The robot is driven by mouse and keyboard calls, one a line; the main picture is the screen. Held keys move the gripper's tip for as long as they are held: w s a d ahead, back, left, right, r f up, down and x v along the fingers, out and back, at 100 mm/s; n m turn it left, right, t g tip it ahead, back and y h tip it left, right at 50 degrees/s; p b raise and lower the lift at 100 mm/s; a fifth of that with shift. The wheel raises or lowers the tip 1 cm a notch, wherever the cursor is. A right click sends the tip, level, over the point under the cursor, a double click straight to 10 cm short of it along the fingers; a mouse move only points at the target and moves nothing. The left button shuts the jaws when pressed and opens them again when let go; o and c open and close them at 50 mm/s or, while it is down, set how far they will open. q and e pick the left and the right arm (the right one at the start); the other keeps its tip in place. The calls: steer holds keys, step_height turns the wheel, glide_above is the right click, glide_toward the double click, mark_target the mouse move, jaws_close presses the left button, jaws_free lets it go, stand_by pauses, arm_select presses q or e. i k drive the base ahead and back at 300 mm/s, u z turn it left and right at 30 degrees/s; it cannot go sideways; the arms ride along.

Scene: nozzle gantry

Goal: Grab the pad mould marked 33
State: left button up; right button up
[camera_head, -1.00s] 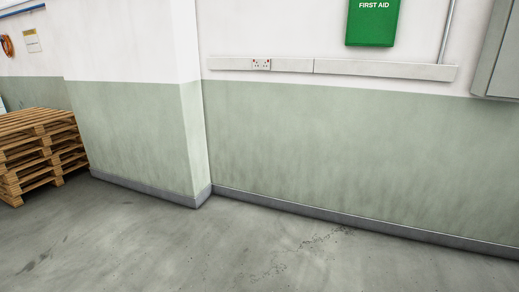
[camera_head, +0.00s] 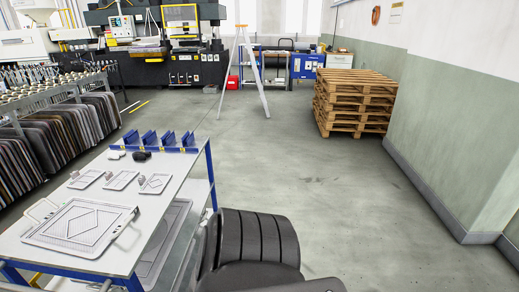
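A large flat grey mould plate (camera_head: 82,226) with a diamond outline and a handle at each end lies on the white top of a blue-framed table (camera_head: 171,203) at the lower left. Behind it lie three small pale plates: left (camera_head: 86,179), middle (camera_head: 121,180) and right (camera_head: 155,184). The right one bears a diamond outline. No number 33 is legible on any of them. Another large patterned plate (camera_head: 170,232) lies on the table's lower shelf, partly hidden. Neither of my grippers is in view.
A rack of dark slabs (camera_head: 60,140) is at the left. A stepladder (camera_head: 243,75) and stacked pallets (camera_head: 354,103) stand farther back. The floor (camera_head: 330,200) between is clear.

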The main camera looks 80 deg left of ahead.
mark_target(118, 182)
steer(key=u, duration=2.5)
steer(key=i, duration=2.35)
steer(key=u, duration=1.85)
